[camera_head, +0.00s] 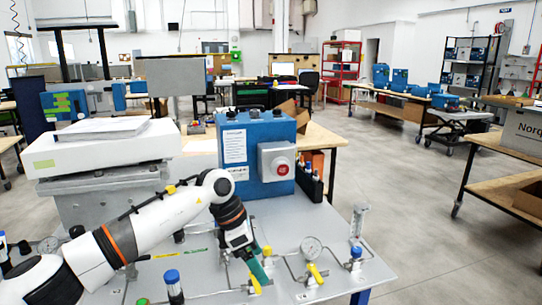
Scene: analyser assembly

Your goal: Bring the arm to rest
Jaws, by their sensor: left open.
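My left arm (150,222) comes in from the lower left, white with black joints, and bends downward at its wrist. My left gripper (258,272) points down over the grey panel (345,235) at the front, near small fittings and yellow-handled valves. It is open, and I see nothing held in it. Whether its tips touch the panel or a fitting, I cannot tell. My right gripper is not in view.
A blue box with a red button (282,169) stands behind the gripper. A gauge (311,247), a yellow valve handle (316,273) and a blue-capped fitting (356,252) stand to its right. A white-topped unit (100,150) is at left.

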